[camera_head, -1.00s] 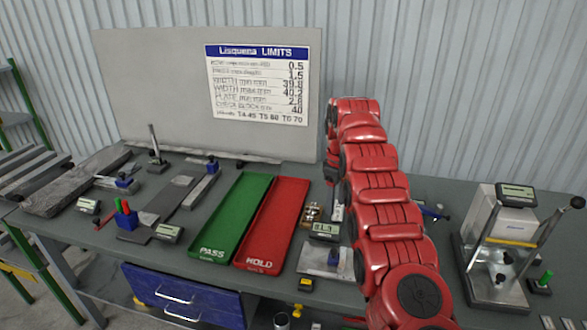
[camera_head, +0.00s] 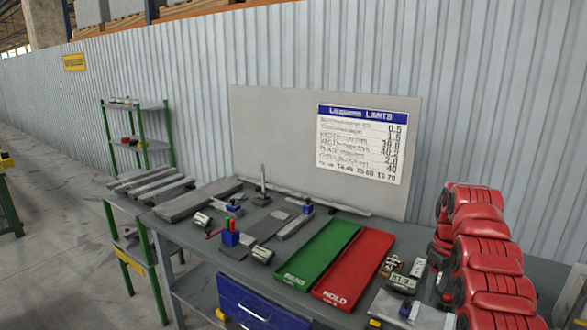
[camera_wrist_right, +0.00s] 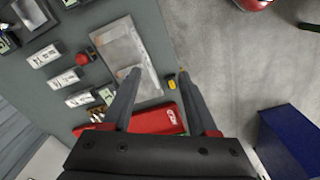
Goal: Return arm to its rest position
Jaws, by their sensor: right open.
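My right arm (camera_head: 487,262) is the red segmented one at the right of the head view, reaching over the table's right part. Its gripper is hidden in the head view. In the right wrist view my right gripper (camera_wrist_right: 158,72) shows two dark fingers spread apart with nothing between them. It hangs above the table's front edge, near a grey metal plate (camera_wrist_right: 122,50) and the red HOLD tray (camera_wrist_right: 160,118). My left gripper shows in neither view.
The workbench (camera_head: 195,245) holds a green PASS tray (camera_head: 318,256), a red HOLD tray (camera_head: 352,270), gauges and metal bars. A limits board (camera_head: 362,145) stands behind. A green-framed shelf (camera_head: 140,140) is at the left. Open floor (camera_head: 60,240) lies left of the bench.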

